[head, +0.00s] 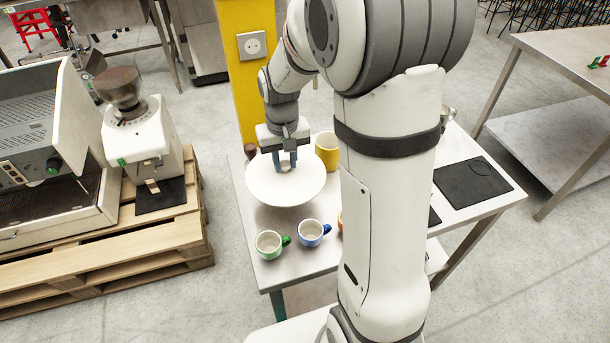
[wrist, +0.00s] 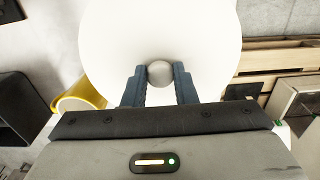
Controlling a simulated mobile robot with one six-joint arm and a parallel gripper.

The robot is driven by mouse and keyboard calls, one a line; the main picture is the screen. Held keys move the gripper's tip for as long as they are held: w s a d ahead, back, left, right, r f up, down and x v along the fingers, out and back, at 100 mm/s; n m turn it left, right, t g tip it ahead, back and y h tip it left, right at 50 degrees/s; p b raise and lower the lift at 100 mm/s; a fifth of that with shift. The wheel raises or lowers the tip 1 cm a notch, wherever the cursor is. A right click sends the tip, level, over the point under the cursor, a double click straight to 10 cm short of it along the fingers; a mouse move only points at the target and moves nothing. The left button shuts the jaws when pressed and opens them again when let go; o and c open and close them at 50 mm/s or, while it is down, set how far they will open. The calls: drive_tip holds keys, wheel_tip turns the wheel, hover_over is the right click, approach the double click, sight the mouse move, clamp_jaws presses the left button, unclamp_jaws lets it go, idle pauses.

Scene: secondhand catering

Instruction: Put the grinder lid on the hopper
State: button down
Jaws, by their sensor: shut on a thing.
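The grinder lid (head: 262,187) is a large white disc with a small grey knob (wrist: 160,73). My gripper (head: 286,163) is shut on the lid's knob, one finger on each side of it. The lid also shows in the wrist view (wrist: 205,35), beyond the fingers. In the head view it is over the left end of the metal table; I cannot tell whether it touches the top. The hopper (head: 119,88) is a dark brownish bowl on top of the white grinder (head: 143,139), which stands on the wooden pallet at the left.
A yellow mug (head: 326,150) stands close behind the lid. An espresso machine (head: 45,140) shares the pallet (head: 165,240). A yellow post (head: 253,90) rises behind the table.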

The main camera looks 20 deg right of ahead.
sight(285, 173)
wheel_tip(285, 173, down, 5)
drive_tip(key=shift+w+a+r, duration=0.1)
drive_tip(key=shift+a+r, duration=0.05)
drive_tip(key=shift+r, duration=0.05)
drive_tip(key=shift+f, duration=1.9)
drive_tip(key=shift+f+b, duration=0.1)
drive_tip(key=shift+b, duration=0.2)
drive_tip(key=c, duration=1.6)
unclamp_jaws()
drive_tip(key=shift+f, duration=0.15)
drive_tip(key=o, duration=0.4)
drive_tip(key=shift+o, duration=0.2)
